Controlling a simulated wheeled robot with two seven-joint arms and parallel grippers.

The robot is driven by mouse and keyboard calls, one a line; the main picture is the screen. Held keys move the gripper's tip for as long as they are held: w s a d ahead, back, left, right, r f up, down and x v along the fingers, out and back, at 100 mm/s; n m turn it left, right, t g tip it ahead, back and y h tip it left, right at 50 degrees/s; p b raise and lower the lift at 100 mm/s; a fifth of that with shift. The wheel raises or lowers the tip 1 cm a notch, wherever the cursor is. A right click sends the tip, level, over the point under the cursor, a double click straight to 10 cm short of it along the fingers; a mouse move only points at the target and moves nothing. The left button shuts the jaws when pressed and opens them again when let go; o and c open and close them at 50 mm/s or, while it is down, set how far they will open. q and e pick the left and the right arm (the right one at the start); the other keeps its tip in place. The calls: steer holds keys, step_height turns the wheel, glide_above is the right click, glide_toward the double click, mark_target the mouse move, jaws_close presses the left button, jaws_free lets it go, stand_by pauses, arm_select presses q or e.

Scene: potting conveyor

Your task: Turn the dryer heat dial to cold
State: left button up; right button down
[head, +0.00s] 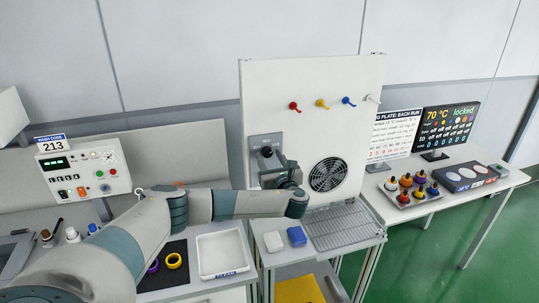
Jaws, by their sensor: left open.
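The dryer (310,90) is a white upright panel with a round black fan grille (327,174). A grey plate (266,141) sits on its left side. My left arm comes in from the left, and its gripper (268,156) is right in front of this plate, with open jaws. The gripper hides most of the plate, so I cannot make out the heat dial or its setting, nor whether the fingers touch it. My right gripper is not in view.
Red, yellow, blue and white pegs (321,103) stick out of the panel above. A wire rack (340,226), a white block (273,241) and a blue block (297,236) lie below. A white tray (222,273) is at front. A screen (447,127) reads 70 °C, locked.

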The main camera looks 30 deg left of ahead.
arm_select(q)
steer(key=shift+w+a, duration=0.15)
steer(key=shift+a, duration=0.1)
steer(key=c, duration=1)
steer(key=shift+c, duration=0.2)
